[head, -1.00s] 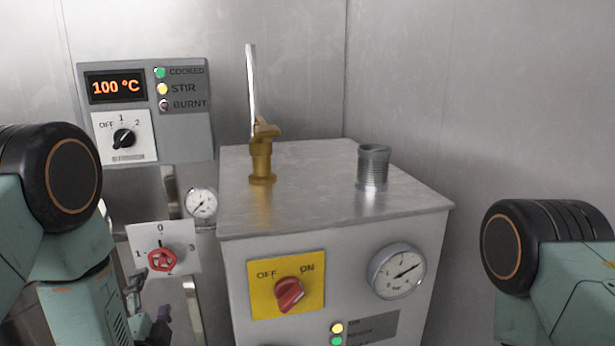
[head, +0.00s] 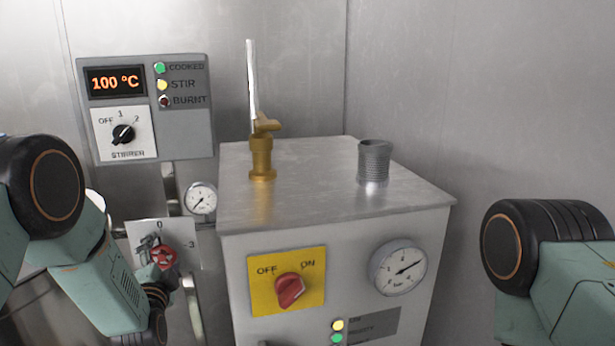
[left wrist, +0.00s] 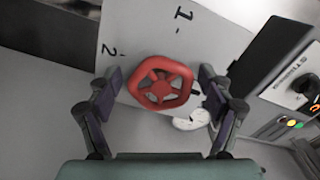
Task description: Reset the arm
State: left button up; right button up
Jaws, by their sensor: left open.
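The red handwheel (head: 163,257) sits on a white dial plate (head: 190,262) at the lower left of the head view. My left gripper (head: 148,246) is beside it, partly hidden by my forearm. In the left wrist view, the handwheel (left wrist: 160,84) shows between the open fingers of my left gripper (left wrist: 160,90), with visible gaps on both sides. Whether the fingers reach around the wheel in depth cannot be told. My right arm shows at the right edge of the head view, but its gripper is out of frame.
A steel machine (head: 320,200) with a brass valve (head: 262,155), a threaded pipe (head: 374,162), a red switch (head: 290,290) and a gauge (head: 398,268) stands centre. A control panel (head: 185,135) reading 100 °C is behind left. A small gauge (head: 201,200) sits near the handwheel.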

pick_arm(q)
jog(key=shift+s+n+b, duration=0.1)
jog(key=shift+n+b, duration=0.5)
jog(key=shift+n, duration=0.6)
jog(key=n+b, duration=0.1)
jog(key=n, duration=0.1)
jog(key=shift+n, duration=0.3)
jog(key=shift+n+b, duration=0.8)
jog(key=shift+n, duration=0.3)
jog(key=n+b, duration=0.2)
jog(key=n, duration=0.1)
jog(key=shift+n+b, duration=0.8)
jog(key=shift+n, duration=1)
